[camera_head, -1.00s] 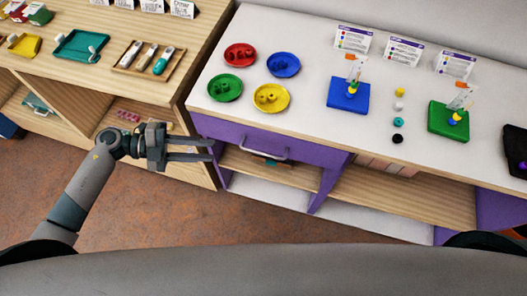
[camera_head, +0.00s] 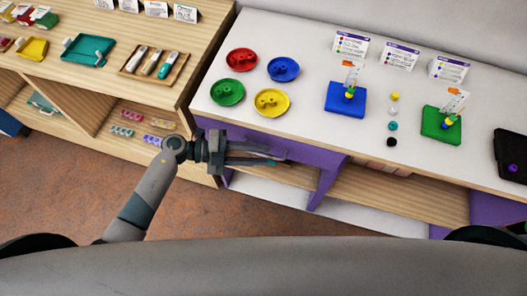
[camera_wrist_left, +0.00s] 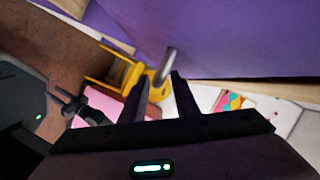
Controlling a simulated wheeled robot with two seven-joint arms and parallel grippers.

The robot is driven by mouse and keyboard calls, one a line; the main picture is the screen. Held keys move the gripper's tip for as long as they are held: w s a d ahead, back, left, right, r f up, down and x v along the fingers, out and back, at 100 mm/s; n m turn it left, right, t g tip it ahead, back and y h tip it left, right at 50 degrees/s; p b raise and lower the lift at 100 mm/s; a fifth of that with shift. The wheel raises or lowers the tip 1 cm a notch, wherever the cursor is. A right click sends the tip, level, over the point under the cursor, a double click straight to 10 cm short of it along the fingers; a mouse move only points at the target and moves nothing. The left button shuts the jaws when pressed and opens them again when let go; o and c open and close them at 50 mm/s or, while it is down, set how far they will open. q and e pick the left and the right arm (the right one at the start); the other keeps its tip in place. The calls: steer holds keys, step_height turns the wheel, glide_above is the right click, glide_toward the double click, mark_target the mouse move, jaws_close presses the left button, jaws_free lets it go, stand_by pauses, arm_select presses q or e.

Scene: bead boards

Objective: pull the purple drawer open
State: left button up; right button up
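The purple drawer (camera_head: 312,157) sits under the white counter, and its front looks shut. My left gripper (camera_head: 284,156) is in front of it and covers the silver handle in the head view. In the left wrist view, the purple front (camera_wrist_left: 225,35) fills the top. The silver handle (camera_wrist_left: 167,64) shows at the gap between the two open fingertips of my left gripper (camera_wrist_left: 160,82). I cannot tell whether a finger touches the handle. My right gripper is out of view.
The white counter (camera_head: 311,110) above holds coloured plates, a blue board (camera_head: 345,103) and a green board (camera_head: 438,128). A wooden shelf unit (camera_head: 160,95) stands to the left. An open shelf (camera_head: 385,198) lies to the lower right. Brown floor (camera_head: 70,185) is clear.

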arm_select(q)
steer(key=shift+x, duration=0.85)
jaws_close()
